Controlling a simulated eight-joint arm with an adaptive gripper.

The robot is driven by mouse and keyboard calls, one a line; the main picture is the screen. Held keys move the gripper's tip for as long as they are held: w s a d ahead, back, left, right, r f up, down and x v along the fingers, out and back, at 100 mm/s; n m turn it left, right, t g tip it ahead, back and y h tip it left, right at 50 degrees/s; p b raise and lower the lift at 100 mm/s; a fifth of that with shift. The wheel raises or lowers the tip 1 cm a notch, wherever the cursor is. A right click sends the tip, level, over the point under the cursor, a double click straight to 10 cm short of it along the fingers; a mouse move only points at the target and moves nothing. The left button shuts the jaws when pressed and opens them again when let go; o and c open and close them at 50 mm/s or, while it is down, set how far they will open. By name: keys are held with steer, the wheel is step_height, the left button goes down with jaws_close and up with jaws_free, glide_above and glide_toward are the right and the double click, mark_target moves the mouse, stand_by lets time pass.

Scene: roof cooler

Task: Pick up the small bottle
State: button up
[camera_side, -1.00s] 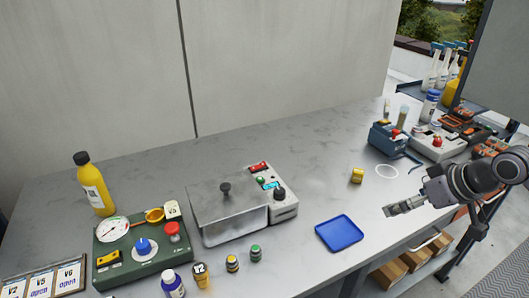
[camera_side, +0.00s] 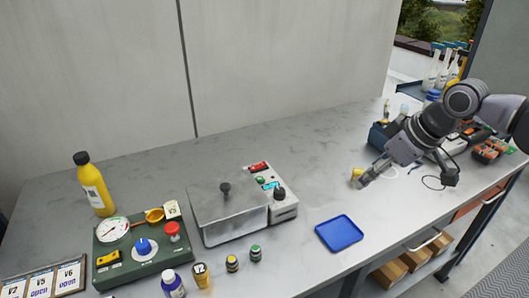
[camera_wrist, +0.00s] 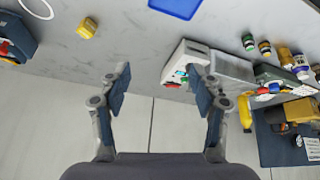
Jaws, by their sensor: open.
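Several small bottles stand at the front left of the bench: a yellow one with a dark cap (camera_side: 232,263), a dark green-capped one (camera_side: 255,253), an amber one marked 12 (camera_side: 201,276) and a white one with a blue cap (camera_side: 173,285). They also show at the upper right in the wrist view. A small yellow container (camera_side: 356,173), also in the wrist view (camera_wrist: 87,28), sits near the bench's right part. My gripper (camera_side: 363,184) is at that container in the side view, partly covering it. In the wrist view my gripper (camera_wrist: 163,72) is open and empty, with the container outside its fingers.
A blue tray (camera_side: 339,233) lies at the front edge. A metal-lidded box with controls (camera_side: 228,212) stands mid-bench, beside a green gauge panel (camera_side: 118,268). A tall yellow bottle (camera_side: 95,187) stands behind. Bench space between the tray and the back wall is clear.

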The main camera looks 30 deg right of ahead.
steer(key=w+a+r+n+g, duration=0.2)
steer(key=w+a+r+n, duration=0.2)
steer(key=w+a, duration=0.5)
steer(key=n+g+h, duration=0.1)
steer(key=n+g, duration=0.3)
steer(key=n, duration=0.8)
glide_above(167, 274)
steer(key=f, duration=0.8)
steer(key=shift+a+f, duration=0.1)
steer(key=shift+a, duration=0.1)
steer(key=shift+d+f, duration=0.15)
steer(key=shift+f, duration=2.45)
steer(key=shift+d+f, duration=0.1)
steer(key=shift+f, duration=2.45)
steer(key=c, duration=1.3)
